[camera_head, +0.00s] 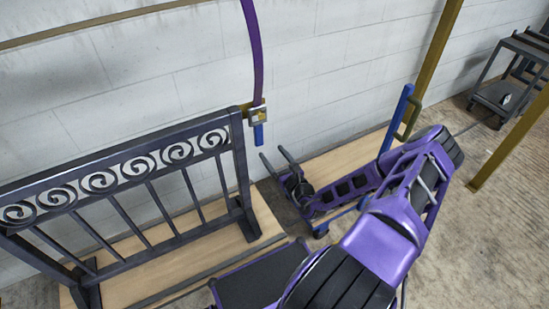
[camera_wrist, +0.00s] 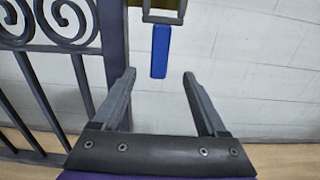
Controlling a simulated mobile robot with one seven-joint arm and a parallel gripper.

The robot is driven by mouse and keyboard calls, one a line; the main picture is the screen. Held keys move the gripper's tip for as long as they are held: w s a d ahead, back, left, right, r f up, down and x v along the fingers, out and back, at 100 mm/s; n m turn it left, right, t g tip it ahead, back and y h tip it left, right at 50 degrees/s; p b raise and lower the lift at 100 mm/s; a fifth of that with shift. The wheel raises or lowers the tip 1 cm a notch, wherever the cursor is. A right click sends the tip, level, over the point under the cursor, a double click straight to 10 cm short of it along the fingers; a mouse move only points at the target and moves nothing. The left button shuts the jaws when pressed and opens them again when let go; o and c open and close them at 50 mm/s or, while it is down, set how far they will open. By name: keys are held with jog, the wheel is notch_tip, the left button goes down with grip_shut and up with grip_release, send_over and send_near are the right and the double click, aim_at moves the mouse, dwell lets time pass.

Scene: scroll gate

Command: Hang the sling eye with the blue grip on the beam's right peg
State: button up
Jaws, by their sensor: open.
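A purple sling (camera_head: 253,50) hangs down in the head view. At its lower end is a grey metal sling eye (camera_head: 258,115) with a short blue grip (camera_head: 259,135) below it, just right of the gate's top corner. In the wrist view the eye (camera_wrist: 164,14) is at the top edge and the blue grip (camera_wrist: 160,52) hangs upright below it. My gripper (camera_head: 272,154) is open and empty, below the grip in the head view. In the wrist view the grip is ahead of the gap between my fingertips (camera_wrist: 159,73), apart from both. I cannot make out the beam's right peg.
A dark scroll gate (camera_head: 145,165) stands on wooden boards at left, close beside my gripper. A blue bar (camera_head: 396,118) and an olive handle (camera_head: 411,120) are by a yellow post (camera_head: 436,50). A grey cart (camera_head: 510,80) stands far right. A pale block wall is behind.

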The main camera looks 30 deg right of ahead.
aim_at(260, 133)
jog(key=shift+w+a+f+b, duration=0.1)
jog(key=shift+w+b, duration=0.7)
jog(key=shift+w, duration=0.75)
jog(key=shift+w+a+b, duration=0.1)
jog(key=shift+w+b, duration=0.7)
jog(key=shift+w, duration=2.9)
grip_shut()
jog(key=shift+r+p, duration=0.95)
jog(key=shift+p, duration=0.25)
